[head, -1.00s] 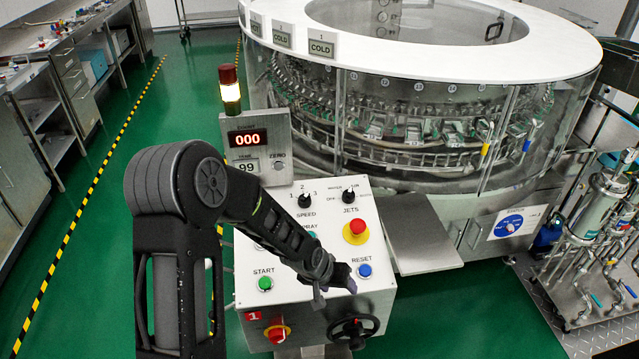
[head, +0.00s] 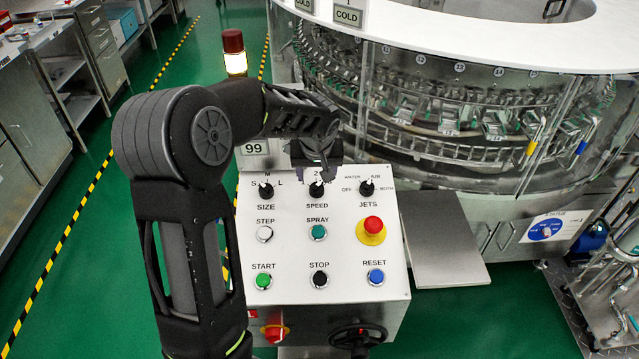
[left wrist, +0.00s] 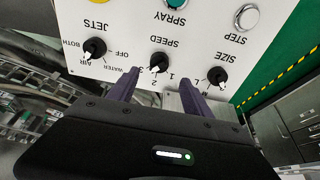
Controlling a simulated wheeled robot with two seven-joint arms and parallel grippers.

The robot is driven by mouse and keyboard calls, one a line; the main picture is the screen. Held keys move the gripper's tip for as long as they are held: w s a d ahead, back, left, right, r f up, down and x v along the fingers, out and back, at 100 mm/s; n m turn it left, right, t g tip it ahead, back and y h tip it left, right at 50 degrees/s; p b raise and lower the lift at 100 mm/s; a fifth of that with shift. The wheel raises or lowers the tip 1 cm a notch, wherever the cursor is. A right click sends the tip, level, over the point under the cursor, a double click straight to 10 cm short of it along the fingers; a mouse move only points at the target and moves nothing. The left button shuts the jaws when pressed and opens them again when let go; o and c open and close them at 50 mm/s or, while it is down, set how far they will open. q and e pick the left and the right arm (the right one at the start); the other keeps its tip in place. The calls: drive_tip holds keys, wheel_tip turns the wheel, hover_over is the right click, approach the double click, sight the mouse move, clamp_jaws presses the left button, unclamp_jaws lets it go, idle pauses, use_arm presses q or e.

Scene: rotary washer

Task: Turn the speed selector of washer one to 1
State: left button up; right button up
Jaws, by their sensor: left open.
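The speed selector (head: 317,189) is a black knob in the top row of washer one's white control panel (head: 350,290), between the size and jets knobs. In the left wrist view the speed selector (left wrist: 159,62) appears upside down, and its white mark seems to point near the 2. My left gripper (head: 318,165) is open just behind and above the knob in the head view. In the left wrist view its fingers (left wrist: 160,79) stand either side of the knob's line, apparently not touching it. My right gripper is not in view.
The size knob (head: 266,190) and jets knob (head: 367,188) flank the selector closely. Below are several push buttons and a red emergency stop (head: 373,224). The washer's clear drum (head: 470,110) stands behind. A metal shelf (head: 445,240) lies to the right.

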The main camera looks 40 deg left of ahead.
sight(317, 186)
use_arm(q)
drive_tip(key=p+x, duration=0.1)
drive_tip(key=x, duration=0.7)
drive_tip(key=shift+w, duration=0.1)
drive_tip(key=shift+c, duration=0.6)
clamp_jaws()
